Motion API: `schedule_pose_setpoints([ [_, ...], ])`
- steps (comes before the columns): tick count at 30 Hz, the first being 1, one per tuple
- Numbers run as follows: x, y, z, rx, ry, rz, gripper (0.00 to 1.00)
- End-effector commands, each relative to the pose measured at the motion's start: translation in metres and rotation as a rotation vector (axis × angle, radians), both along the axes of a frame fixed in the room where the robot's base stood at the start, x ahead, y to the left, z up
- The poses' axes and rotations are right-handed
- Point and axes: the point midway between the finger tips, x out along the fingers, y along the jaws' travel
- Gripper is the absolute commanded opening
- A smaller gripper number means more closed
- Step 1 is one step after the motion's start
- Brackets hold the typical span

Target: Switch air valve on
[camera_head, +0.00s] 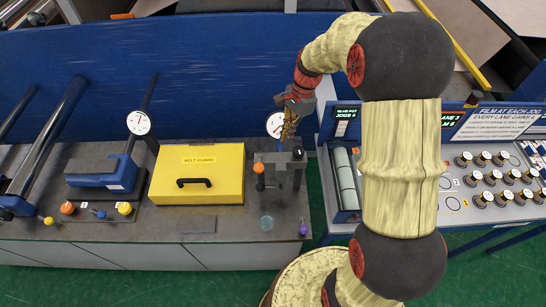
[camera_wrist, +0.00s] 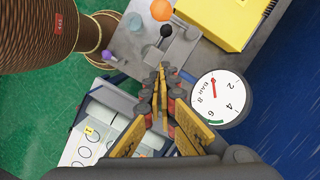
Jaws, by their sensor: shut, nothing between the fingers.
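A grey fixture (camera_head: 279,160) stands on the bench right of the yellow box. It carries a black-knobbed lever (camera_head: 298,153) and an orange ball knob (camera_head: 260,168). In the wrist view the black knob (camera_wrist: 167,31) and the orange ball (camera_wrist: 161,10) show beyond my fingertips. A white pressure gauge (camera_wrist: 219,97) marked BAR, with a red needle, is beside my fingers; it is partly hidden in the head view (camera_head: 275,124). My gripper (camera_wrist: 163,72) is shut and empty, above the bench near the fixture. I cannot tell which handle is the air valve.
The yellow guard box (camera_head: 198,178) with a black handle is left of the fixture. Another gauge (camera_head: 139,123) and a blue clamp (camera_head: 105,175) are farther left. A blue wall (camera_head: 200,60) runs behind.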

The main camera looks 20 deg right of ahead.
Motion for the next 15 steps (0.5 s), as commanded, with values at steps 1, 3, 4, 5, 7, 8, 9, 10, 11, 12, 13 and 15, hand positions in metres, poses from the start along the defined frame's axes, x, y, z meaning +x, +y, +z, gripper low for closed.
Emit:
schedule_pose_setpoints([
  [1, 0.000, 0.000, -0.002, 0.000, 0.001, 0.000, 0.00],
  [3, -0.001, 0.001, -0.005, 0.001, 0.001, 0.001, 0.00],
  [4, -0.001, 0.002, -0.008, 0.001, 0.002, 0.001, 0.00],
  [5, -0.001, 0.003, -0.011, 0.001, 0.002, 0.001, 0.00],
  [7, -0.002, 0.006, -0.021, 0.001, 0.004, 0.002, 0.00],
  [8, -0.003, 0.007, -0.026, 0.002, 0.005, 0.002, 0.00],
  [9, -0.004, 0.009, -0.033, 0.001, 0.005, 0.002, 0.00],
  [10, -0.004, 0.010, -0.038, 0.002, 0.005, 0.002, 0.00],
  [11, -0.005, 0.011, -0.044, 0.001, 0.005, 0.002, 0.00],
  [12, -0.006, 0.013, -0.052, 0.000, 0.006, 0.002, 0.00],
  [13, -0.005, 0.015, -0.058, 0.001, 0.005, 0.002, 0.00],
  [15, -0.006, 0.019, -0.071, 0.002, 0.005, 0.002, 0.00],
])
